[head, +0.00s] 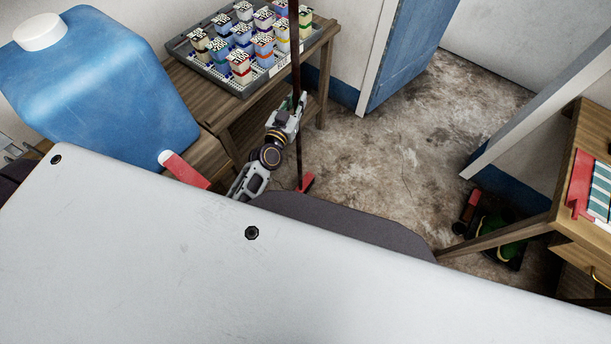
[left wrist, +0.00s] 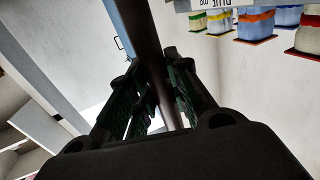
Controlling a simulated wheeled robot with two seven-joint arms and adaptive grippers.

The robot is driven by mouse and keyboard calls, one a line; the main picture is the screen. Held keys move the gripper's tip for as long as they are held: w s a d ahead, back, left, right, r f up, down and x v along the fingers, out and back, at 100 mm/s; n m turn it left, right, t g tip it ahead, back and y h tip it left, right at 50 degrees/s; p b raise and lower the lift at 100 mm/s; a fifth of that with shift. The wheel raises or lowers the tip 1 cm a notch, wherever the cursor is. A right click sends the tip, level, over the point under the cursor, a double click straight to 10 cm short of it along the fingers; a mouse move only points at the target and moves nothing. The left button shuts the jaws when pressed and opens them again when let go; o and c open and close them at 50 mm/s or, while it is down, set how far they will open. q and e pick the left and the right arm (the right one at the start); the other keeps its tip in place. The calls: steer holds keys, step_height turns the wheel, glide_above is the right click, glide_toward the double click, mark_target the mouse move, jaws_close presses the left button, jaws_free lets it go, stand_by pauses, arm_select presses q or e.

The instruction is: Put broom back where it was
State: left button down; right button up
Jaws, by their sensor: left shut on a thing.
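The broom (head: 297,62) has a long thin dark brown handle and a red head (head: 306,182) low near the floor. It stands nearly upright beside the wooden table. My left gripper (head: 297,103) is shut on the handle, just in front of the table's right end. In the left wrist view the handle (left wrist: 146,45) runs between the two dark green ribbed finger pads (left wrist: 157,100). Part of the broom's lower end is hidden by my own body. I cannot tell whether the head touches the floor. My right gripper is not in view.
A wooden table (head: 318,42) bears a grey tray (head: 193,63) of several small cartons. A blue water container (head: 105,85) stands at the left. A blue door (head: 410,45) is behind. A wooden desk (head: 568,222) stands right. The floor (head: 400,140) between is clear.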

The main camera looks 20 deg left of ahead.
arm_select(q)
steer(key=w+a+r+h+b, duration=0.1)
steer(key=w+r, duration=0.3)
steer(key=w, duration=0.5)
steer(key=w+r, duration=0.4)
steer(key=w, duration=0.5)
step_height(320, 180, down, 7)
steer(key=b, duration=0.5)
steer(key=shift+r+m, duration=0.2)
steer(key=shift+m, duration=0.2)
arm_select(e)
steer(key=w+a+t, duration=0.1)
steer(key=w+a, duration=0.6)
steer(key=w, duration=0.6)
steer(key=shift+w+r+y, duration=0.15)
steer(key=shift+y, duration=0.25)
arm_select(q)
steer(key=shift+s, duration=0.1)
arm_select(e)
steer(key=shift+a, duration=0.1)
